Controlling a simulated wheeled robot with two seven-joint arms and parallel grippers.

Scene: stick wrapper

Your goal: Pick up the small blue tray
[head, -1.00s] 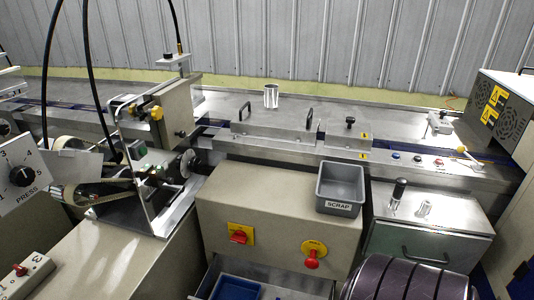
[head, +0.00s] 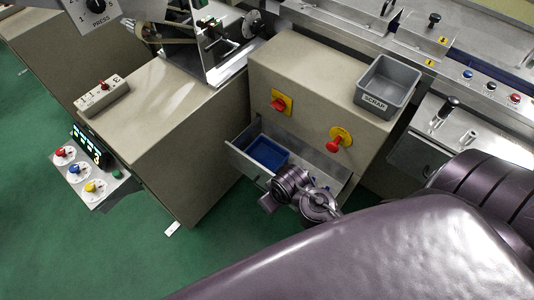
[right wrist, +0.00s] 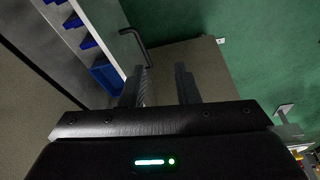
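The small blue tray (head: 267,153) lies in the left part of an open metal drawer (head: 240,158) in the head view. In the right wrist view the blue tray (right wrist: 105,74) shows at the left, partly cut off by the drawer edge and my gripper. My right gripper (right wrist: 160,88) is open with nothing between its fingers, outside the drawer's front and apart from the tray. In the head view my right wrist is by the drawer's front and hides part of its right side; the fingers cannot be made out there. My left gripper is not in view.
Several other small blue pieces (right wrist: 72,21) lie in the drawer. A dark drawer handle (right wrist: 131,35) sticks out near my fingers. Above the drawer are red knobs (head: 333,146) and a grey SCRAP bin (head: 387,80). Green floor (head: 120,240) is clear in front.

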